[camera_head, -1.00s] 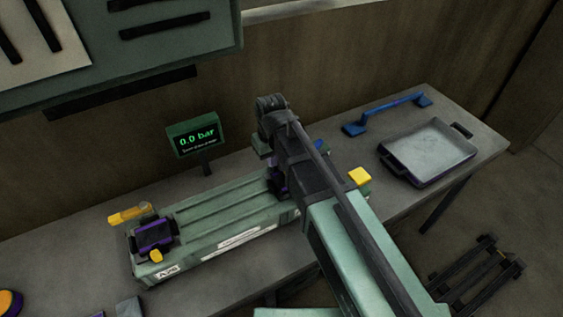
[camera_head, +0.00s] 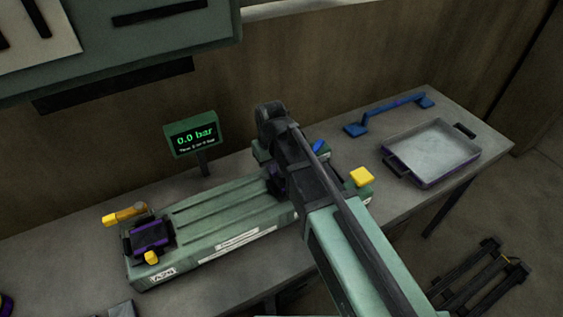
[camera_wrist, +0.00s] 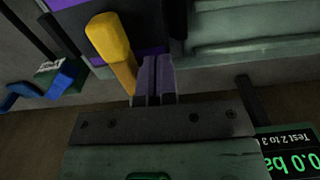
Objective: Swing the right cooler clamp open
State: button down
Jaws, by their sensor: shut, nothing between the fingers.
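The green cooler (camera_head: 222,215) lies along the bench. Its left clamp (camera_head: 150,236) is purple and dark, with a yellow handle (camera_head: 125,215) pointing left. The right clamp is mostly hidden behind my arm in the head view; a yellow block (camera_head: 362,177) shows at that end. In the wrist view, a yellow handle (camera_wrist: 112,45) of the right clamp slants beside purple parts (camera_wrist: 78,25). My gripper (camera_wrist: 155,65) is shut and empty, just right of that handle. The handle's lower end is close to the fingers; I cannot tell whether they touch.
A pressure display (camera_head: 194,138) reading 0.0 bar stands behind the cooler. A blue bar handle (camera_head: 392,111) and a grey tray (camera_head: 432,150) lie on the bench to the right. A dark rack (camera_head: 485,280) is on the floor.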

jog(key=shift+f+b, duration=0.4)
jog(key=shift+f, duration=0.1)
jog(key=shift+r, duration=0.1)
jog(key=shift+r+p, duration=0.2)
jog(key=shift+p, duration=0.1)
jog(key=shift+w+d, duration=0.2)
jog(key=shift+d, duration=0.2)
jog(key=shift+w+d, duration=0.2)
jog(key=shift+d, duration=0.15)
jog(key=shift+w+d, duration=0.2)
jog(key=shift+d, duration=0.55)
